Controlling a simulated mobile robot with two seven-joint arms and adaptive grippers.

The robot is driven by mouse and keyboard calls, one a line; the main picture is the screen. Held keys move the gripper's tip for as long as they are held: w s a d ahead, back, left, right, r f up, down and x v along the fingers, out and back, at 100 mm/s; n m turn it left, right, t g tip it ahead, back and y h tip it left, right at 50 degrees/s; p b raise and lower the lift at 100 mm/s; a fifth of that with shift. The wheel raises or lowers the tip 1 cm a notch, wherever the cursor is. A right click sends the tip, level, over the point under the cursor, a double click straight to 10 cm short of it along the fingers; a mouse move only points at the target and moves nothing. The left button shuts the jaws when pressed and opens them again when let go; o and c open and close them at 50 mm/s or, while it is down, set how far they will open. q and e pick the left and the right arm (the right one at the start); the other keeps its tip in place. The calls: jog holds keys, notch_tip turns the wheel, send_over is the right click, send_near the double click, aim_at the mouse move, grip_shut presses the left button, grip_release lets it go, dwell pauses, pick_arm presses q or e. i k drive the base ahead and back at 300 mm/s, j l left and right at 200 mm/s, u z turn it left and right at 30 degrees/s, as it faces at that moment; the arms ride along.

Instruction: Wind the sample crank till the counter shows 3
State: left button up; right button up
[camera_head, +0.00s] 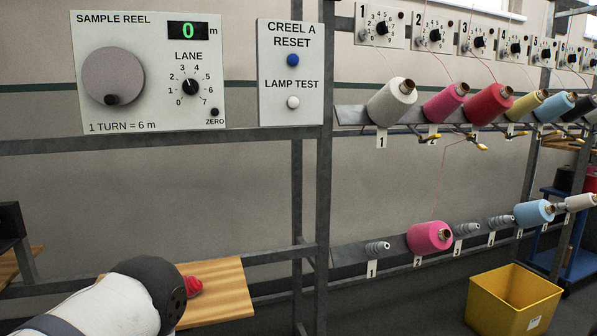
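The sample reel panel (150,120) is at the upper left. Its crank is a grey disc (113,75) with a dark handle knob (111,99) at the bottom of the disc. The green counter (188,31) reads 0 m. Below it is a black lane dial (191,88) marked 0 to 7; I cannot read its setting for sure. A small black zero button (214,112) sits at the panel's lower right. The panel is printed "1 TURN = 6 m". One white arm of mine comes in at the lower left, below the panel. Neither gripper shows.
Right of the panel is a plate (290,110) with a blue reset button (293,60) and a white lamp test button (293,102). Yarn cones stand on racks at the right, under numbered dials. A wooden board (225,295) and a yellow bin (512,303) are low down.

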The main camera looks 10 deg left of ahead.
aim_at(113, 76)
jog(key=u, duration=1.4)
